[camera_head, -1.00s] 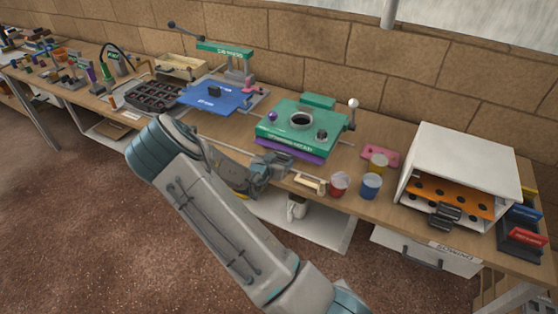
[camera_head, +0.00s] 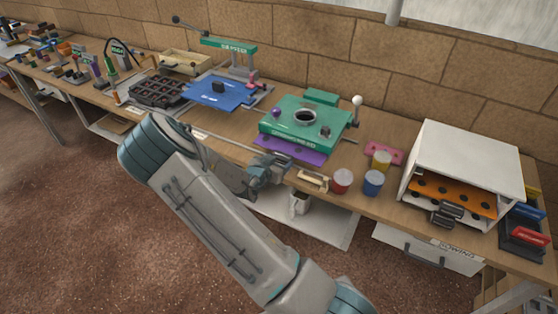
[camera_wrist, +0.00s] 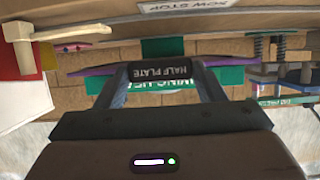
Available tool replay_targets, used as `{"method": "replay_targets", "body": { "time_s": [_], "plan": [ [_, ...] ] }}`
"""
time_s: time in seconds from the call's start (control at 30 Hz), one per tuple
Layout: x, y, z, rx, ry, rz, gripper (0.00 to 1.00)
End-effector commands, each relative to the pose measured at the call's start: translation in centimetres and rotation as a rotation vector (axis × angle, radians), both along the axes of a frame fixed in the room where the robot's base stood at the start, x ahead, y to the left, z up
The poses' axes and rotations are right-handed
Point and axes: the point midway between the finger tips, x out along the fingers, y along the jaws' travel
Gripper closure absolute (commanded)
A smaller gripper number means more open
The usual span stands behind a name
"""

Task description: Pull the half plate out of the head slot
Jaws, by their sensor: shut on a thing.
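The half plate (camera_head: 305,155) is a thin purple plate sticking out of the front of the green head (camera_head: 318,122), low under its top. Its inner part is hidden in the slot. My gripper (camera_head: 282,162) is in front of it at the bench's front edge. In the wrist view, my gripper (camera_wrist: 160,78) is shut on the plate's dark handle (camera_wrist: 160,73), marked "HALF PLATE". Purple plate edges show on both sides behind the fingers, with the green head front beyond.
A pale wooden-handled tool (camera_head: 313,181), a red cup (camera_head: 342,181) and a blue cup (camera_head: 373,183) stand right of my gripper. A blue plate press (camera_head: 218,92) is to the left. A white oven-like box (camera_head: 468,155) stands further right. Floor space in front is free.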

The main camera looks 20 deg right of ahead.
Motion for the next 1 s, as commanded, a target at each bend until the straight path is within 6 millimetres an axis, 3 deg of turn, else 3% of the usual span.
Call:
{"method": "replay_targets", "body": {
  "time_s": [1.0],
  "plan": [
    [-1.9,2.5,0.0,0.001,-0.001,0.001,0.66]
  ]
}}
